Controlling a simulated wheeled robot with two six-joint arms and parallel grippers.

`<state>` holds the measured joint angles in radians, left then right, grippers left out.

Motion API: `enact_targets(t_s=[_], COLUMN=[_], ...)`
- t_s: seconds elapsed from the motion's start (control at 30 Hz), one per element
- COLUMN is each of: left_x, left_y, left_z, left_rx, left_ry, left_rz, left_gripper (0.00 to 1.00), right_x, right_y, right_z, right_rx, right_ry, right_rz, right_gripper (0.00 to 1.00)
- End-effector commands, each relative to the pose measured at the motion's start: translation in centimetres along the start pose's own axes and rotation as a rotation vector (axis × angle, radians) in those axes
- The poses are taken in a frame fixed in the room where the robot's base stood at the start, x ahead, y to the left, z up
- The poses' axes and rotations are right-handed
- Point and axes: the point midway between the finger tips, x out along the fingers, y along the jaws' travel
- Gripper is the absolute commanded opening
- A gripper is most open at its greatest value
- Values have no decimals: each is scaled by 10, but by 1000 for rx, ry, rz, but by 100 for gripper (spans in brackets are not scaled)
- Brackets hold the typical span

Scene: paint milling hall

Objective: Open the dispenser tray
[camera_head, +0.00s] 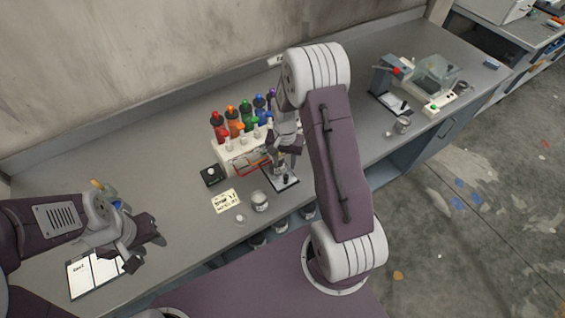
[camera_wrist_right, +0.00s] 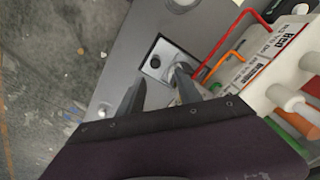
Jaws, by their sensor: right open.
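The dispenser (camera_head: 228,160) is a white housing with a row of coloured bottles on top, against the back of the bench. Its labelled front (camera_wrist_right: 285,45) is at the right in the right wrist view, with red and orange wire handles (camera_wrist_right: 238,35) before it. I cannot clearly make out a separate tray; my right arm hides part of the dispenser in the head view. My right gripper (camera_head: 283,150) is open and empty in front of the dispenser's right part; its fingers (camera_wrist_right: 158,88) point toward a small metal plate. My left gripper (camera_head: 146,244) is open and empty above the bench's left part.
A small stand with a white base (camera_head: 284,181) is below my right gripper. Lab devices (camera_head: 437,76) stand farther right.

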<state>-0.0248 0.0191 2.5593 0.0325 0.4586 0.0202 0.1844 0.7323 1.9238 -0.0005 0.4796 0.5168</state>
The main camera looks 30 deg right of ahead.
Motion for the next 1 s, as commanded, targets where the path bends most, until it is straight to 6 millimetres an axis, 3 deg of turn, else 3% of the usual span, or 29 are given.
enact_targets(t_s=[0.27, 0.5, 0.7, 1.0], left_x=[-6, -18, -22, -22], left_y=[0, 0, 0, 0], left_z=[0, -2, -2, -2], left_rx=[0, 0, 0, 0], left_ry=[-1, -1, -1, -1], left_rz=[0, 0, 0, 0], left_gripper=[36, 36, 36, 36], right_x=[9, 58, 85, 90], right_y=[4, 5, 4, 4], right_z=[1, 2, 1, 1], right_rx=[8, 7, 7, 6], right_ry=[-9, -11, -7, -5], right_rz=[5, 6, 4, 3], right_gripper=[41, 41, 41, 41])
